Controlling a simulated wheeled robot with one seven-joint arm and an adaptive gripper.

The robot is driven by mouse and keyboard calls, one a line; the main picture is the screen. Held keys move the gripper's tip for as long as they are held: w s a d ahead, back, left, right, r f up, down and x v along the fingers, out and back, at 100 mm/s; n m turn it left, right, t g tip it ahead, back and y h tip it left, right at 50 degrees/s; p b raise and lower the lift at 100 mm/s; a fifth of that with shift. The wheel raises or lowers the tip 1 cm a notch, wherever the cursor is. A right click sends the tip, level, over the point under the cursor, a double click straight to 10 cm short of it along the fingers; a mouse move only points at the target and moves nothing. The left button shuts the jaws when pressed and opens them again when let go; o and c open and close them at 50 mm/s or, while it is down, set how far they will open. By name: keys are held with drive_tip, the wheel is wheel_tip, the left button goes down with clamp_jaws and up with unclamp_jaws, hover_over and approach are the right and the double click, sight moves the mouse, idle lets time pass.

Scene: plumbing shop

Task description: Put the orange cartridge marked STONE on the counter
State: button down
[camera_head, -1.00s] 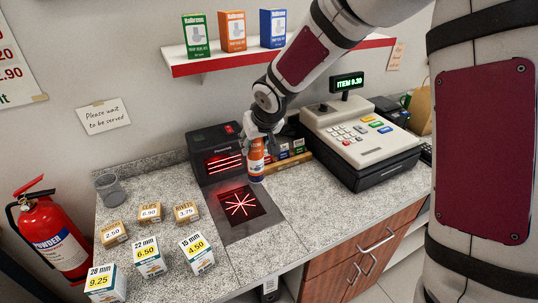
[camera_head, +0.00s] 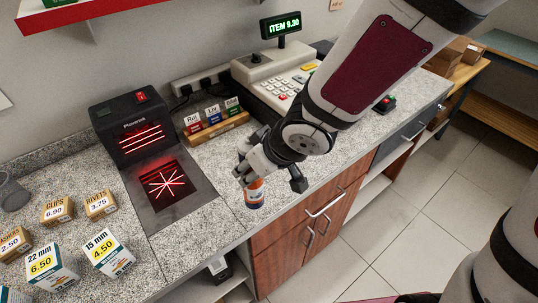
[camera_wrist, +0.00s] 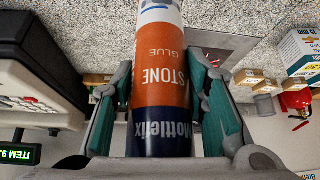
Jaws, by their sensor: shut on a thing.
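The orange cartridge (camera_wrist: 160,80) fills the middle of the wrist view, with the words STONE GLUE on its orange band and a dark blue band at one end. My gripper (camera_wrist: 163,105) is shut on it, one finger on each side. In the head view the cartridge (camera_head: 255,195) hangs upright below my gripper (camera_head: 250,178), over the front edge area of the counter (camera_head: 200,245). I cannot tell whether its lower end touches the counter. My fingers hide its upper part there.
The scanner (camera_head: 135,128) with its lit red plate (camera_head: 165,183) is left of my gripper. A rack of small boxes (camera_head: 215,127) and the till (camera_head: 275,80) stand behind. Priced boxes (camera_head: 105,250) are at front left. Counter between plate and gripper is bare.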

drive_tip(key=w+a+f, duration=0.1)
drive_tip(key=w+f, duration=0.1)
drive_tip(key=w, duration=0.5)
drive_tip(key=w+a+f, duration=0.2)
drive_tip(key=w+f, duration=0.1)
drive_tip(key=w, duration=0.5)
drive_tip(key=shift+w+p, duration=0.15)
drive_tip(key=shift+p, duration=0.25)
drive_tip(key=shift+f, duration=0.1)
drive_tip(key=c, duration=1)
unclamp_jaws()
drive_tip(key=shift+o, duration=0.2)
drive_tip(key=shift+d, duration=0.1)
drive_tip(key=p+v, duration=0.2)
drive_tip(key=v, duration=1)
drive_tip(key=shift+p, duration=0.35)
